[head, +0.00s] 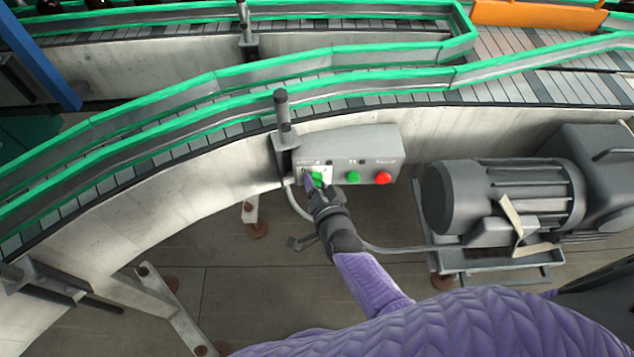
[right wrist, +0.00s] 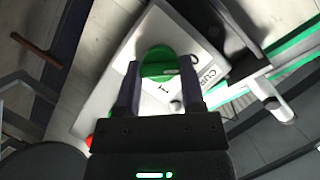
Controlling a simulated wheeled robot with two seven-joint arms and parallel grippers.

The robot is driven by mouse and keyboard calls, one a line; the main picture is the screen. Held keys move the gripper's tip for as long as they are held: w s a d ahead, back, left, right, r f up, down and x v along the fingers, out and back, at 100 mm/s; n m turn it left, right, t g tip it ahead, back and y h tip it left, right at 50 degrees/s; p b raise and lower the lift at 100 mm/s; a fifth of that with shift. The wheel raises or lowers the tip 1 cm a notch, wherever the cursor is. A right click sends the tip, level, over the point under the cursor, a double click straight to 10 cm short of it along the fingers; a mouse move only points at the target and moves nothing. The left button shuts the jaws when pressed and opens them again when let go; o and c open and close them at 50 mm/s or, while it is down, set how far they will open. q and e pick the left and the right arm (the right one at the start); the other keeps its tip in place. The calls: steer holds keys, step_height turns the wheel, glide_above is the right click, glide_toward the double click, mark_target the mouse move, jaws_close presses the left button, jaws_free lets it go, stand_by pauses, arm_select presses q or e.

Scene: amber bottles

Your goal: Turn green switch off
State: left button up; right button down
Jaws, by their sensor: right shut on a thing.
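A grey control box (head: 352,146) is mounted on the side of the conveyor. The green switch (head: 318,178) is at the left of its front face, on a white label plate. In the right wrist view the green switch (right wrist: 158,58) is a round green knob beside printed markings. My right gripper (head: 314,186) reaches up to it from below. In the right wrist view the two fingers of my right gripper (right wrist: 160,70) stand on either side of the knob, shut on it. The fingers hide part of the switch in the head view. My left gripper is out of view.
A green button (head: 352,178) and a red button (head: 383,178) sit to the right on the same box. A grey motor (head: 505,195) stands further right. A dark post (head: 283,118) and the green-railed conveyor (head: 225,95) are above and behind. Open floor lies below left.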

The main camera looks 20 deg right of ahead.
stand_by(0.3)
steer(key=shift+c, duration=1.1)
jaws_free()
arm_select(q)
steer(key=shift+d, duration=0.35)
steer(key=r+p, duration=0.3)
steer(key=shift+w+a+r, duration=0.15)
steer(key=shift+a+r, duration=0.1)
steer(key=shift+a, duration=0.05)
arm_select(e)
steer(key=v, duration=0.9)
steer(key=shift+s, duration=0.4)
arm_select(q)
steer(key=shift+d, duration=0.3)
arm_select(e)
steer(key=shift+r, duration=0.1)
